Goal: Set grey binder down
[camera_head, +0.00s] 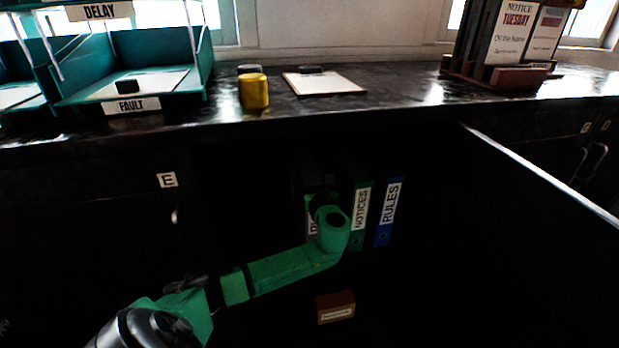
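My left arm reaches into the dark open cupboard under the counter. My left gripper (324,203) is at its far end, in front of a row of binders. The fingers are dark and mostly hidden by the green wrist, so I cannot tell whether they hold anything. Right behind it stands a dark binder (308,190) with a pale label mostly covered by my wrist. It may be the grey binder, but its colour is unclear. To its right stand a green binder labelled NOTICES (360,213) and a blue binder labelled RULES (388,212). My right gripper is not in view.
A small brown box (336,307) with a label sits low in the cupboard. An open door (540,178) bounds the right side. On the counter (400,100) are teal trays (140,87), a yellow cylinder (254,92), a clipboard (325,83) and a notice rack (495,76).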

